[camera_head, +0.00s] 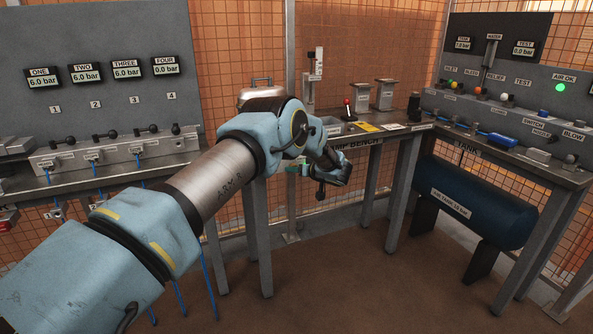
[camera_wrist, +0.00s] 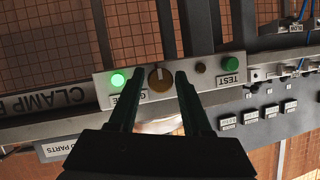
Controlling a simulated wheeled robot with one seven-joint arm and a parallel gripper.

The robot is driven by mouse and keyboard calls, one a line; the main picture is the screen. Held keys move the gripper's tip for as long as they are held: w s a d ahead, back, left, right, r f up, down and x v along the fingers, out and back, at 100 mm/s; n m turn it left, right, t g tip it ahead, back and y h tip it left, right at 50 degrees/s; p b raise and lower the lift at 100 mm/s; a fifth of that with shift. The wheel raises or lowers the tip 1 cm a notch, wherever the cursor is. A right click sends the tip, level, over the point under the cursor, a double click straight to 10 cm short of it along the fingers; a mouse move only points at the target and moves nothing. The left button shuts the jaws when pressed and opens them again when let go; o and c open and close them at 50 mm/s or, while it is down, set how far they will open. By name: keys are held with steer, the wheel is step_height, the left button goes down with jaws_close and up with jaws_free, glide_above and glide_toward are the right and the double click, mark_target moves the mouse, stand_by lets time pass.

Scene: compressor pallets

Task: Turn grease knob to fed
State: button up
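The grease knob (camera_wrist: 159,78) is a round tan knob with a dark pointer mark, on a pale panel (camera_wrist: 192,91) in the wrist view. The label beside it is partly hidden by a finger, and I cannot read the knob's position names. My gripper (camera_wrist: 160,74) is open, with one dark finger on each side of the knob in the picture. I cannot tell whether the fingers touch it. In the head view my gripper (camera_head: 330,172) hangs at the end of the arm near the benches, and the knob is not visible there.
A lit green lamp (camera_wrist: 118,79) is left of the knob. A dark button (camera_wrist: 200,67) and a green TEST button (camera_wrist: 230,64) are to its right. In the head view, the left bench (camera_head: 110,160) has gauges above it and a blue tank (camera_head: 475,200) stands right.

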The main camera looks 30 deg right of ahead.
steer(key=shift+o, duration=1.2)
steer(key=shift+s+r, duration=0.1)
steer(key=b+v, duration=0.1)
steer(key=v, duration=0.9)
steer(key=shift+s+b, duration=0.3)
steer(key=shift+b, duration=0.05)
steer(key=shift+r, duration=0.1)
